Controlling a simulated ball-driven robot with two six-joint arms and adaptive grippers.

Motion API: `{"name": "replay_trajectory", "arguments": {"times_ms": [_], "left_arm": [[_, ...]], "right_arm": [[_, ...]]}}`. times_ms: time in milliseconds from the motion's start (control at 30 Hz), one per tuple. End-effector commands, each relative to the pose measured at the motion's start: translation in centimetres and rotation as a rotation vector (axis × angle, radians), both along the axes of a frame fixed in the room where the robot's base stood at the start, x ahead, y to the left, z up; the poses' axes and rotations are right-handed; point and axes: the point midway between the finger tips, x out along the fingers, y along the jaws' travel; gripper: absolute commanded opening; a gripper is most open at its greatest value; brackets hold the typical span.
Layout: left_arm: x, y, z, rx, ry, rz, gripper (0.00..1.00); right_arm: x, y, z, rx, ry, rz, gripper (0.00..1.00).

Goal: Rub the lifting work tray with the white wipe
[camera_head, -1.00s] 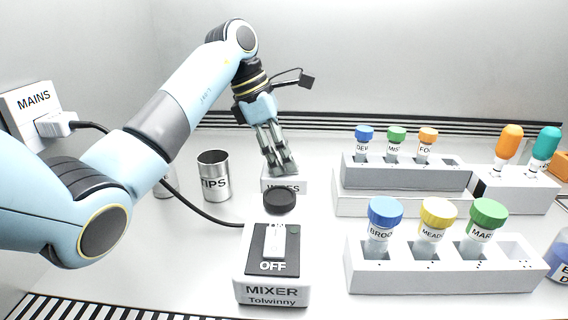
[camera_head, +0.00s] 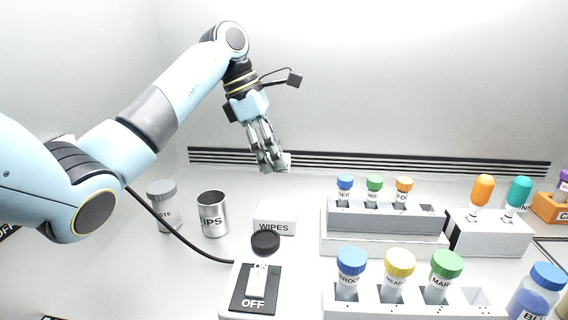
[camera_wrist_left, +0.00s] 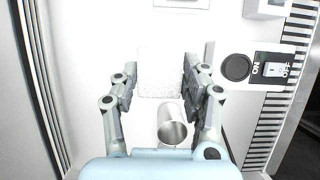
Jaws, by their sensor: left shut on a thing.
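My left gripper (camera_head: 274,168) is raised above and behind the white box labelled WIPES (camera_head: 275,224). Its fingers are shut on the white wipe, a small pale piece of which shows at the fingertips (camera_head: 286,161). I cannot make out the lifting work tray for certain in either view. My right gripper is not in view.
A TIPS can (camera_head: 212,214) and a grey-lidded waste jar (camera_head: 162,206) stand left of the box. The MIXER (camera_head: 254,292), with its cable, is in front. Racks of capped tubes (camera_head: 385,218) and a blue-capped bottle (camera_head: 537,290) fill the right.

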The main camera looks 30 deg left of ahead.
Motion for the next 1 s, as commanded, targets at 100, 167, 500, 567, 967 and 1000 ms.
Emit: {"name": "replay_trajectory", "arguments": {"times_ms": [100,167,500,567,967,1000], "left_arm": [[-0.1,0.2,0.2,0.000,0.000,0.001,0.26],[-0.1,0.1,0.1,-0.001,0.001,0.001,0.26],[0.0,0.1,0.1,-0.001,0.001,0.001,0.19],[0.0,0.1,0.1,-0.001,0.001,0.001,0.19],[0.0,0.1,0.2,-0.001,0.000,0.000,0.19],[0.0,0.1,0.3,-0.001,0.000,0.000,0.19]], "right_arm": [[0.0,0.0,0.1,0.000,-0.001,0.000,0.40],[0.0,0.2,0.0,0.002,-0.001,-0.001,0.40],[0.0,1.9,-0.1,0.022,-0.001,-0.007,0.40],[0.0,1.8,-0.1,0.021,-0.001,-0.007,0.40],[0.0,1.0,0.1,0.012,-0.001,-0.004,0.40],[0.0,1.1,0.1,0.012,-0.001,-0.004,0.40]]}}
